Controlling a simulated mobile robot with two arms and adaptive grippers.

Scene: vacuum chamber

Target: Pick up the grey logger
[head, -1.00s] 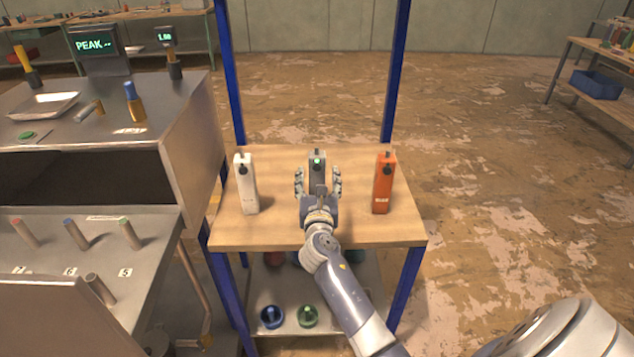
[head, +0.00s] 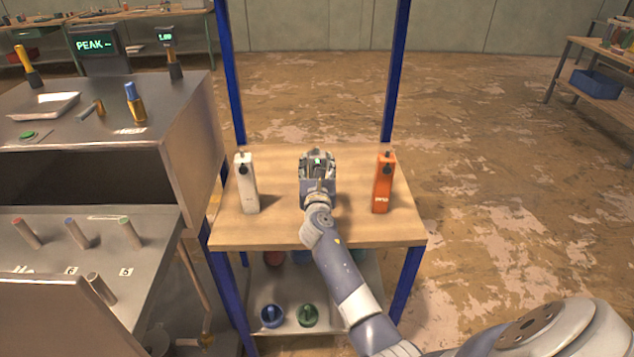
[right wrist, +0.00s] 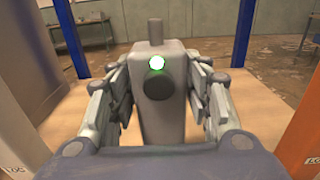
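The grey logger (right wrist: 162,118) stands upright in the middle of the right wrist view, with a lit green-white lamp and a dark round knob on its face. In the head view only a bit of its top (head: 316,154) shows; the gripper hides the rest. My right gripper (head: 317,163) is over the wooden shelf, its fingers closed against both sides of the logger. In the right wrist view the finger pads (right wrist: 162,92) press at its left and right sides. The logger seems to be still at the shelf; its base is hidden. My left gripper is not in view.
A white logger (head: 246,186) stands left of the gripper and an orange one (head: 383,185) right of it on the wooden shelf (head: 270,232). Blue posts (head: 393,75) flank the shelf. A steel bench (head: 185,125) stands at the left.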

